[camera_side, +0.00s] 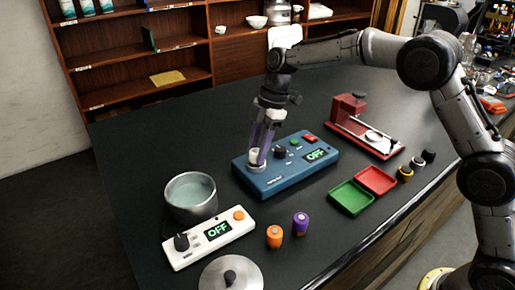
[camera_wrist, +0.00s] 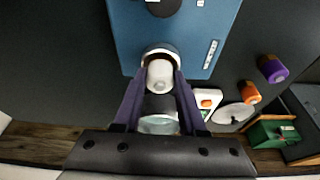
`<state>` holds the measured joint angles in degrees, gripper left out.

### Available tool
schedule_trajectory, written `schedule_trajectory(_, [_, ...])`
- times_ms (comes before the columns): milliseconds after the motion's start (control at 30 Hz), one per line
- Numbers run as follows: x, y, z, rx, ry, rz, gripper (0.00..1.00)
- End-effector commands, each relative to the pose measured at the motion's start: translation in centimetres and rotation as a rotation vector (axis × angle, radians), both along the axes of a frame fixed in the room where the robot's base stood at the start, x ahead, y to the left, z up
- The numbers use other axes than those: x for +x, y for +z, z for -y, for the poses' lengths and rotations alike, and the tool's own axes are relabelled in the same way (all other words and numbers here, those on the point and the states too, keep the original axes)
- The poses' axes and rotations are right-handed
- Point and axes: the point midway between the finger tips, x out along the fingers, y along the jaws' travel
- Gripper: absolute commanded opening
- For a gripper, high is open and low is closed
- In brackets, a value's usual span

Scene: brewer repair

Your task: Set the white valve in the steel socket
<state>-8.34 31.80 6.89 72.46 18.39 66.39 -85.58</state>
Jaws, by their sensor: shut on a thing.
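My gripper (camera_side: 257,155) is shut on the white valve (camera_wrist: 160,74), which sits between the purple-grey fingers. In the side view the valve (camera_side: 255,153) shows as a small white piece at the fingertips. The steel socket (camera_wrist: 161,48) is a round rim on the blue brewer base (camera_side: 285,165), near its left end. In the wrist view the valve overlaps the near part of the rim. The valve is at the socket, but I cannot tell whether it is inside or just above it.
A steel pot (camera_side: 190,197) and a white control box (camera_side: 209,238) stand left of the blue base. Orange (camera_side: 274,236) and purple (camera_side: 301,223) valves stand in front. Green (camera_side: 351,197) and red (camera_side: 376,180) trays and a red stand (camera_side: 349,105) are to the right.

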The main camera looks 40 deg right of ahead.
Motion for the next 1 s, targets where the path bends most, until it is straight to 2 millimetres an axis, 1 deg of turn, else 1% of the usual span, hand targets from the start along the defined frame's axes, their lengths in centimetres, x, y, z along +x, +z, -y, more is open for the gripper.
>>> schedule_trajectory(267, [0.01,-0.18,-0.01,0.001,0.0,0.001,0.0])
schedule_trajectory(300, [0.01,-0.16,-0.01,0.001,-0.001,0.002,0.46])
schedule_trajectory(467, [0.01,-0.2,-0.01,0.001,0.0,0.001,0.74])
schedule_trajectory(667, [0.0,-0.22,0.0,0.0,0.0,0.0,0.75])
schedule_trajectory(700, [-0.02,-0.28,0.01,0.0,0.0,-0.001,0.79])
schedule_trajectory(767, [-0.02,-0.28,0.01,0.0,0.0,-0.001,0.9])
schedule_trajectory(800, [-0.02,-0.28,0.01,0.0,0.0,-0.001,0.97])
schedule_trajectory(833, [-0.02,-0.28,0.01,0.0,0.0,-0.001,1.0])
schedule_trajectory(1000, [-0.01,-0.26,0.0,0.0,0.0,-0.001,1.0])
